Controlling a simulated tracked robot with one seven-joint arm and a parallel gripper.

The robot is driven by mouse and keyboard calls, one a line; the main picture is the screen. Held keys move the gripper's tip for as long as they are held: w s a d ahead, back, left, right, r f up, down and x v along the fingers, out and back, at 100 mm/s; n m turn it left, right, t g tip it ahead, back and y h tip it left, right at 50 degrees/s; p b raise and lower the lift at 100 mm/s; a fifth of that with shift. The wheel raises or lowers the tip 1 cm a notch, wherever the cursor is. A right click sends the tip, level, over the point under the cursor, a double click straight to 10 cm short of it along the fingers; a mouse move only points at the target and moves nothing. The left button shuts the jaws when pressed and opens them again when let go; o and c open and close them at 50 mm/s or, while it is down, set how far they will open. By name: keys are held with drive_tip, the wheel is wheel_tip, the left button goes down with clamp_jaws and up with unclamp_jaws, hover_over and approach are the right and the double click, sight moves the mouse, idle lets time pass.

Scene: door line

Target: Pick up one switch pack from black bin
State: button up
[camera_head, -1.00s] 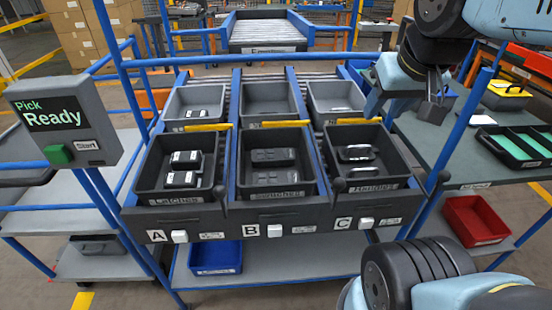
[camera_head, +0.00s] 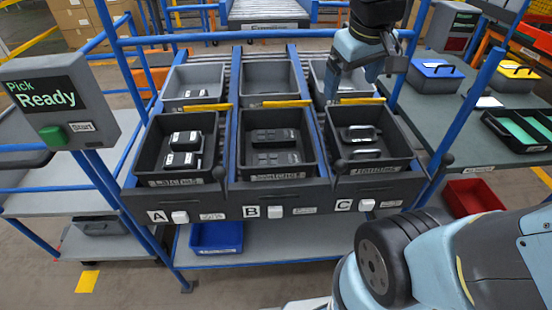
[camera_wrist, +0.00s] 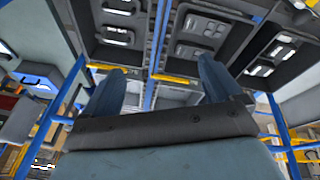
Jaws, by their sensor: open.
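The switch packs (camera_head: 275,136) are dark grey blocks with small raised keys, in the middle black bin (camera_head: 276,184) above the letter B. They lie in two rows on its floor and also show in the wrist view (camera_wrist: 195,52). My gripper (camera_head: 351,84) is over the right rear grey bin, behind the black bins, with its fingers pointing down. In the wrist view the two blue fingers (camera_wrist: 158,80) stand wide apart with nothing between them. My gripper is away from the switch packs, above and to their right.
The left black bin (camera_head: 150,178) holds black-and-white latches; the right black bin (camera_head: 368,171) holds handles. Blue rails and yellow strips separate the bins. A blue upright (camera_head: 458,125) stands at the right. A side table (camera_head: 462,140) carries trays and cases. A Ready panel (camera_head: 55,100) stands left.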

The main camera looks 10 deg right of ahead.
drive_tip(key=shift+o, duration=0.2)
drive_tip(key=w+a+f+n+g+h, duration=0.1)
drive_tip(key=w+a+f+n+g, duration=0.1)
drive_tip(key=w+a+f+n, duration=0.4)
drive_tip(key=shift+w+a+f+n+h, duration=0.3)
drive_tip(key=shift+w+a+f+h, duration=0.1)
drive_tip(key=shift+w+a+f, duration=0.6)
drive_tip(key=n+g+h, duration=0.1)
drive_tip(key=n+h, duration=0.1)
drive_tip(key=n, duration=0.5)
approach(276, 160)
drive_tip(key=v, duration=0.4)
drive_tip(key=x, duration=0.8)
drive_tip(key=shift+w+d+f, duration=0.2)
drive_tip(key=shift+w+f, duration=0.05)
drive_tip(key=shift+f, duration=0.05)
drive_tip(key=shift+s+x, duration=0.15)
drive_tip(key=shift+x, duration=1.2)
drive_tip(key=shift+s+x, duration=0.15)
drive_tip(key=shift+x, duration=1.25)
drive_tip(key=shift+f, duration=0.2)
drive_tip(key=shift+c, duration=0.4)
drive_tip(key=c, duration=1.1)
drive_tip(key=shift+o, duration=0.2)
